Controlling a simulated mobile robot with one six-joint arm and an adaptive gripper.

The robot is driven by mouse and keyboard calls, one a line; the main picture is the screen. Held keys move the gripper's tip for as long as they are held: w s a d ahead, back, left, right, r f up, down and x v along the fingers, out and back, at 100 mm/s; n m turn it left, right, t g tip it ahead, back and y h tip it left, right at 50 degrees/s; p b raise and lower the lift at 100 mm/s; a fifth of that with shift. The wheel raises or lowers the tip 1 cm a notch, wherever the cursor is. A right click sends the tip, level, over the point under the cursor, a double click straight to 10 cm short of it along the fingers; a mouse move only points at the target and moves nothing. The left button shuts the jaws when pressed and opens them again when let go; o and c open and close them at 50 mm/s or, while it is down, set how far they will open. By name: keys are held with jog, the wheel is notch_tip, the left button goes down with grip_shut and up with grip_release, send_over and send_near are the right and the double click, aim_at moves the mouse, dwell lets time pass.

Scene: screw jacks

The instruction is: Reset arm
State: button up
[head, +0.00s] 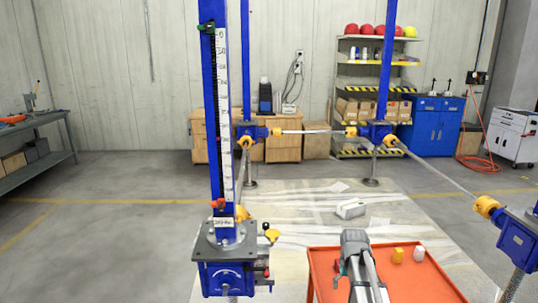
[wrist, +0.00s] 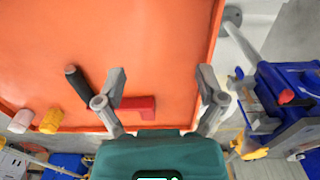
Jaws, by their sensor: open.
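My gripper (wrist: 161,78) is open in the wrist view, with its two grey fingers spread apart over the orange tray top (wrist: 170,40). A red tool (wrist: 138,107) with a black handle (wrist: 78,83) shows behind and between the fingers. It appears to lie on the orange surface, not held. In the head view my arm rises in front of the orange tray top (head: 425,281), at the lower middle. The fingers cannot be made out there, and the red tool is not visible in that view.
A yellow piece (head: 397,255) and a white piece (head: 419,254) stand on the orange top. A blue screw jack (head: 229,256) with a tall ruled column is left of it. Another jack (head: 517,240) is at the right, joined by a shaft. Open floor lies at the left.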

jog(key=s+a, duration=0.4)
jog(key=s, duration=0.4)
jog(key=s+a, duration=0.5)
jog(key=s, duration=0.3)
notch_tip(320, 180, down, 10)
jog(key=b, duration=1)
notch_tip(320, 180, up, 14)
jog(key=p, duration=1.4)
jog(key=shift+w+r, duration=0.15)
jog(key=shift+w, duration=0.1)
jog(key=shift+d, duration=0.15)
